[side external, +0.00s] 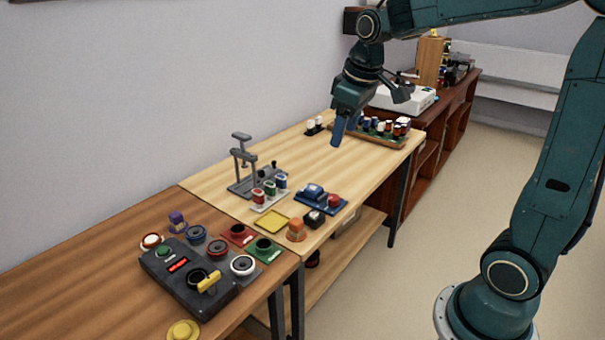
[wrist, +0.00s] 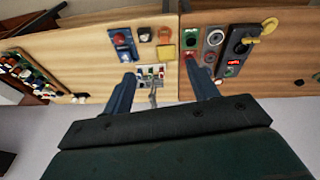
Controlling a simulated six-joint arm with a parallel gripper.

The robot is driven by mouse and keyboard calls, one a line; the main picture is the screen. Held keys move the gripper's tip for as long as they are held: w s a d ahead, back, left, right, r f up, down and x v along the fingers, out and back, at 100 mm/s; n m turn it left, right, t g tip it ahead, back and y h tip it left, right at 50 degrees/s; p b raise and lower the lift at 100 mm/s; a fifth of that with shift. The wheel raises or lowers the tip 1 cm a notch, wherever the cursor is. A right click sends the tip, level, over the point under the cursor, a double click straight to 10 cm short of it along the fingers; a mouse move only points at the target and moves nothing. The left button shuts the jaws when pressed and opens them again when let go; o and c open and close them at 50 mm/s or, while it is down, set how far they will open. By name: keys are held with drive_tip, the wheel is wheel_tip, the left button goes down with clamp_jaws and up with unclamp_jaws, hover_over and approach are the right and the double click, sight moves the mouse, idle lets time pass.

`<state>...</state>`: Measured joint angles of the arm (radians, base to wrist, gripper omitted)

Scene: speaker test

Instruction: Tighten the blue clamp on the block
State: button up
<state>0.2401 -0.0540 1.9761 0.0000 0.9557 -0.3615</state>
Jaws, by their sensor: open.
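The base also shows in the wrist view (wrist: 122,46). My gripper (side external: 340,133) hangs above the far part of the light table, empty. In the wrist view its fingers (wrist: 159,69) are wide apart, touching nothing.
A dark control box (side external: 188,275) sits on the brown table. A bottle tray (side external: 372,138) is at the far end. Bare wood lies between.

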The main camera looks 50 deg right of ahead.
drive_tip(key=w+d+f+g, duration=0.2)
drive_tip(key=w+d+f, duration=0.5)
drive_tip(key=w+d, duration=0.2)
drive_tip(key=n+g, duration=0.1)
drive_tip(key=n, duration=0.1)
hover_over(334, 197)
wheel_tip(334, 197, down, 12)
drive_tip(key=shift+s+r+y, duration=0.1)
drive_tip(key=shift+r+y, duration=0.05)
drive_tip(key=shift+y, duration=0.25)
drive_tip(key=shift+a, duration=0.1)
drive_tip(key=shift+f, duration=6.9)
drive_tip(key=c, duration=1)
